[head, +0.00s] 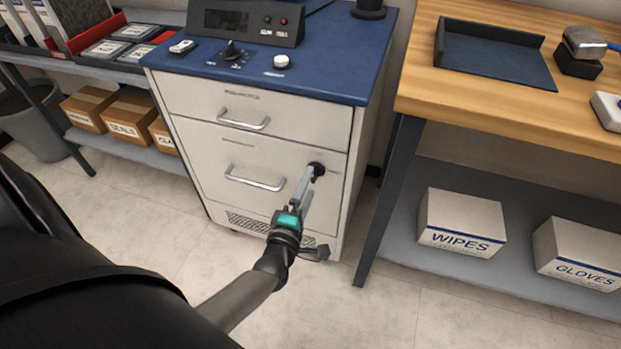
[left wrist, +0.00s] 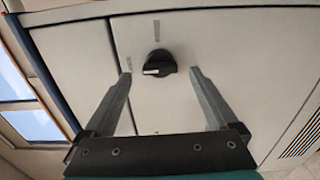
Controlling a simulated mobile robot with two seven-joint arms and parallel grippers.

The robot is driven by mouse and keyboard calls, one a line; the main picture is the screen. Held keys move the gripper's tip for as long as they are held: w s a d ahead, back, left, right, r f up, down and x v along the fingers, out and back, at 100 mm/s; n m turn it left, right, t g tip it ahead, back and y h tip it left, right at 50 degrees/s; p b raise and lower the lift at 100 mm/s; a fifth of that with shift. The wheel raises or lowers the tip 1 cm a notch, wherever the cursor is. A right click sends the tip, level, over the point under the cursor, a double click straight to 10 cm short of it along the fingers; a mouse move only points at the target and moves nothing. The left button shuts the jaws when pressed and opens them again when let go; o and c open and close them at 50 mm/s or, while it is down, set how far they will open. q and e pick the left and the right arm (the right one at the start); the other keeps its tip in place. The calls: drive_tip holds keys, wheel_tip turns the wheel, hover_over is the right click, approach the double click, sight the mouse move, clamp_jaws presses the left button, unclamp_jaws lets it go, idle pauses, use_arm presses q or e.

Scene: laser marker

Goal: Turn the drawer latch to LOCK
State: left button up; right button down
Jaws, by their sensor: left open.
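The drawer latch is a round black knob (head: 317,169) on the upper right of the lower drawer front (head: 240,178) of a white cabinet. My left gripper (head: 307,174) reaches toward the drawer front from below. In the left wrist view its open fingers (left wrist: 161,76) stand on either side of the knob, with a gap on each side. My right gripper is not in view.
The upper drawer handle (head: 243,124) and lower drawer handle (head: 254,184) stick out left of the latch. A blue cabinet top (head: 330,70) carries a control box (head: 246,20). A wooden bench (head: 420,90) stands close on the right. The floor in front is clear.

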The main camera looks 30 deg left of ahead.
use_arm(q)
drive_tip(key=p+v, duration=0.2)
drive_tip(key=v, duration=1)
drive_tip(key=shift+p, duration=0.4)
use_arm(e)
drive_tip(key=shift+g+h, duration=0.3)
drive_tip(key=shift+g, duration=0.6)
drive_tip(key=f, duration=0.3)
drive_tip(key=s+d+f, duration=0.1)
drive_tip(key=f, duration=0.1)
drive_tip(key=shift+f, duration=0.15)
use_arm(q)
drive_tip(key=shift+d, duration=0.1)
